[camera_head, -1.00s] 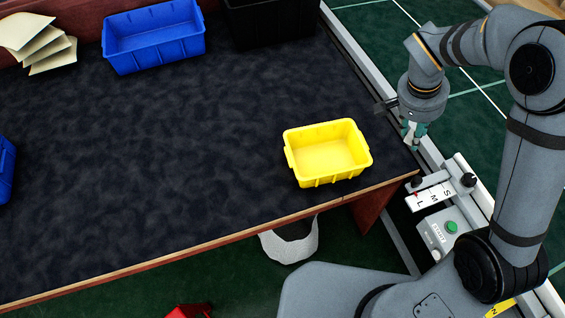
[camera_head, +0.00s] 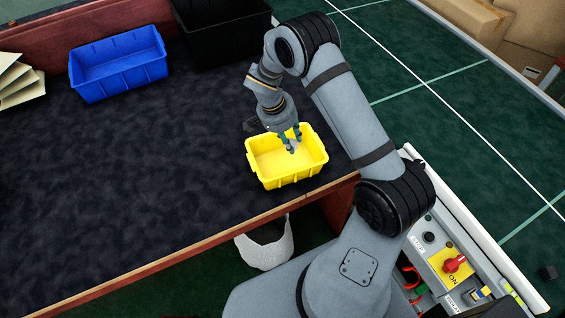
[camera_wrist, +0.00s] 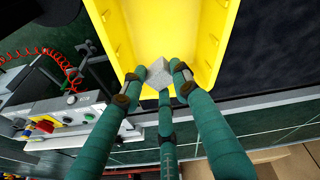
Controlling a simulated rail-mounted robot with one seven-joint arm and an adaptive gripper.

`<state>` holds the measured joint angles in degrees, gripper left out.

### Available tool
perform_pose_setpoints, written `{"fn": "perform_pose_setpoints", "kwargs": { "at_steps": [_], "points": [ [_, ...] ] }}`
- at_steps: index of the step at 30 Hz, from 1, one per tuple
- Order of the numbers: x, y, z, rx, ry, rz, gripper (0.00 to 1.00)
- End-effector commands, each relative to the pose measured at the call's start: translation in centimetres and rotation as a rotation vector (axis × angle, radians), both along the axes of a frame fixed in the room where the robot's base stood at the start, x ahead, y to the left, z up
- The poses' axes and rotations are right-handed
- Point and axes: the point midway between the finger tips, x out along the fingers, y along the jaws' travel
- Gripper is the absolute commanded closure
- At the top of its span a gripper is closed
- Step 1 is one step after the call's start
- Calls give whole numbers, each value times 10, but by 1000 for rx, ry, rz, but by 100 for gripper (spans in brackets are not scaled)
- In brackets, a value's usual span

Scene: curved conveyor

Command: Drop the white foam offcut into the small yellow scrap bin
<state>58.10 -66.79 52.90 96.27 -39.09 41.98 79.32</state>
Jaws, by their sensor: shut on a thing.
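The small yellow scrap bin (camera_head: 262,172) stands near the right front corner of the dark table and looks empty inside. My gripper (camera_head: 291,146) hangs over the bin with its fingers pointing down. It is shut on the white foam offcut (camera_head: 295,145), a small pale block. In the wrist view the offcut (camera_wrist: 159,72) sits between the green fingertips of my gripper (camera_wrist: 160,84), with the yellow bin (camera_wrist: 222,25) beyond it. Whether the offcut is below the bin's rim I cannot tell.
A blue bin (camera_head: 118,66) and a black bin (camera_head: 225,35) stand at the back of the table. Cream sheets (camera_head: 17,80) lie at the far left. A control box (camera_head: 450,268) is at the lower right. The middle of the table is clear.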

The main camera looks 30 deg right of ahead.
Motion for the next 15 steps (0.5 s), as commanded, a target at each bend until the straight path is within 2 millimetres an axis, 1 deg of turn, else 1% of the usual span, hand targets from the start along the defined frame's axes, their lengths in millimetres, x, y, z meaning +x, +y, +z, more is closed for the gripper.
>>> {"fn": "perform_pose_setpoints", "kwargs": {
  "at_steps": [1, 6, 9, 15],
  "points": [
    [0, 0, -9, 0, 1, 2, 80],
    [0, 1, -23, 0, 0, 4, 80],
    [0, 1, -27, 0, -1, 2, 80],
    [1, 1, -29, 0, -2, 3, 81]
  ]
}}
